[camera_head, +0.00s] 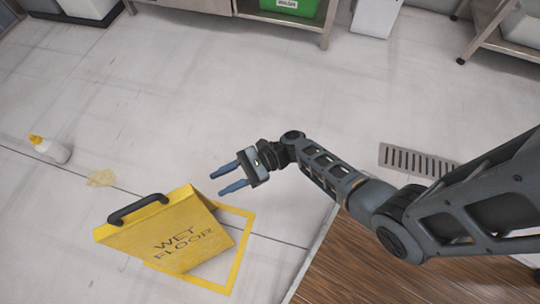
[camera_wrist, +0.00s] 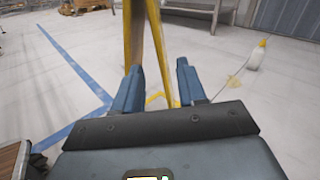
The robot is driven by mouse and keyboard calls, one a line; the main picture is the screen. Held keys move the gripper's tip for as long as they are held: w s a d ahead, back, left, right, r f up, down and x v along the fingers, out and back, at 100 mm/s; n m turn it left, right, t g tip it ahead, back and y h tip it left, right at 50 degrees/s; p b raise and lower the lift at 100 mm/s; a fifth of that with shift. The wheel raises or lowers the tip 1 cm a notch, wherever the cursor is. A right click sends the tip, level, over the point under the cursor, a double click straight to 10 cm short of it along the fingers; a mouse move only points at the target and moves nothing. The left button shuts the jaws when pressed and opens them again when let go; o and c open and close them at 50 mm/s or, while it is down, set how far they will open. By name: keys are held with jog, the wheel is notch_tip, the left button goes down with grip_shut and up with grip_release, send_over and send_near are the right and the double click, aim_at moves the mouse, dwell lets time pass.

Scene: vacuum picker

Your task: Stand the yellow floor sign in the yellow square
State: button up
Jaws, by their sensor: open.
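The yellow floor sign (camera_head: 175,235), lettered "WET FLOOR", stands upright with its two panels spread and its black handle (camera_head: 138,208) on top. Its base appears to be within the yellow square (camera_head: 240,255) outlined on the floor; the sign hides the square's left side, so I cannot tell whether every foot is inside. My gripper (camera_head: 225,179) is open and empty to the upper right of the sign, apart from it, with its fingers pointing left. In the wrist view the sign's panels (camera_wrist: 160,55) show nearly edge-on beyond the open fingers (camera_wrist: 160,88).
A floor drain (camera_head: 417,161) is at the right. Wood flooring (camera_head: 350,275) is at the bottom. Open floor lies behind the sign.

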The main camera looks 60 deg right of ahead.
jog(key=s+f+n+g+h, duration=0.1)
jog(key=s+f+n+h, duration=0.1)
jog(key=s+f+h, duration=0.35)
jog(key=s+f+n+g+h, duration=0.1)
jog(key=s+f+n+h, duration=0.15)
jog(key=s, duration=0.55)
jog(key=s+d+r+n+h, duration=0.3)
jog(key=s+d+n+h, duration=0.15)
jog(key=s, duration=0.25)
jog(key=s+r+n+t+h, duration=0.1)
jog(key=r+n+t, duration=0.3)
jog(key=r, duration=1.2)
jog(key=s+r+n+t+h, duration=0.2)
jog(key=r+n+t, duration=0.2)
jog(key=r+n, duration=0.5)
notch_tip(320, 180, up, 7)
jog(key=shift+s+d+r, duration=0.15)
jog(key=shift+s+d, duration=0.05)
jog(key=shift+s, duration=0.05)
